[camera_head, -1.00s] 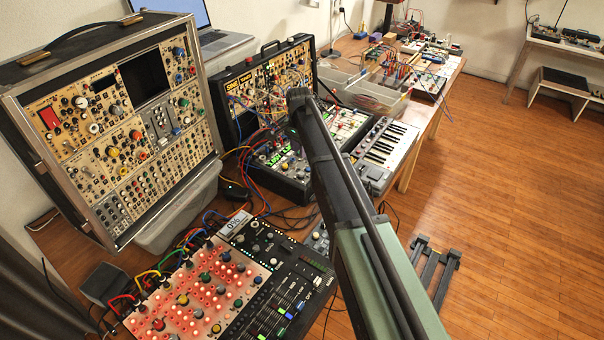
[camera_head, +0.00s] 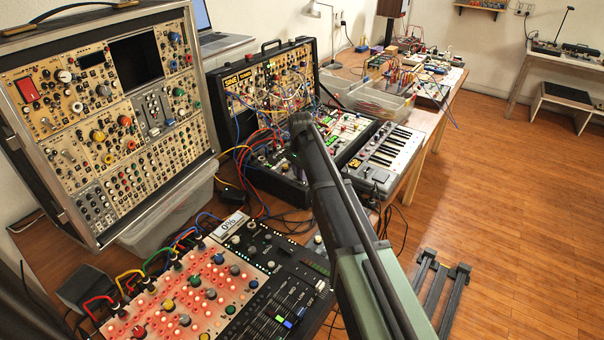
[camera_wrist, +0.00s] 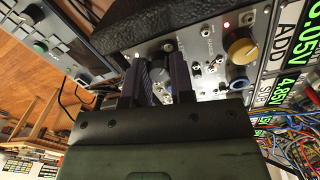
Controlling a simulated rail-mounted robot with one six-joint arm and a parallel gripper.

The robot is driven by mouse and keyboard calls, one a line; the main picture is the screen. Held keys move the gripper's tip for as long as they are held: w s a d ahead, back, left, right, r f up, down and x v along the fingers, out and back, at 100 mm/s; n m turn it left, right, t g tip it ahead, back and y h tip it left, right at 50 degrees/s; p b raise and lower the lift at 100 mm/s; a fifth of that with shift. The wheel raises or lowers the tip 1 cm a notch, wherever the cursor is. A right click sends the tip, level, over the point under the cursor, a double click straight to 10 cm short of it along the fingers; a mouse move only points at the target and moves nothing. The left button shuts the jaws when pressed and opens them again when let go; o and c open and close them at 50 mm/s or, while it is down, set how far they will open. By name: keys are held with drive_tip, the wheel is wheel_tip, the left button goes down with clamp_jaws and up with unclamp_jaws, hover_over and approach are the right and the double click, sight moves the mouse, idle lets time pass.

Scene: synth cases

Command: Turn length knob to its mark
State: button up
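In the wrist view, my gripper (camera_wrist: 160,68) has two dark fingers standing apart over a pale synth panel (camera_wrist: 203,70). A small dark knob (camera_wrist: 168,46) shows at the gap between the fingertips; I cannot tell whether they touch it. No length label or mark can be read, so I cannot tell which knob is the length knob. In the head view, my arm reaches toward the middle synth case (camera_head: 268,84), and my fingers are hidden.
Green voltage displays (camera_wrist: 291,78) and patch cables (camera_wrist: 289,145) lie close to the right of my gripper in the wrist view. A keyboard (camera_head: 388,152) stands right of the arm. A tall modular case (camera_head: 100,130) stands left. Open floor (camera_head: 520,220) lies right.

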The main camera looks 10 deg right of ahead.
drive_tip(key=n, duration=0.4)
drive_tip(key=shift+n, duration=0.3)
clamp_jaws()
drive_tip(key=o, duration=0.6)
unclamp_jaws()
drive_tip(key=shift+r, duration=0.1)
wheel_tip(320, 180, up, 11)
drive_tip(key=p, duration=1)
drive_tip(key=shift+a+f+p, duration=0.15)
drive_tip(key=shift+f+p, duration=0.05)
drive_tip(key=shift+p, duration=0.2)
drive_tip(key=shift+w, duration=0.1)
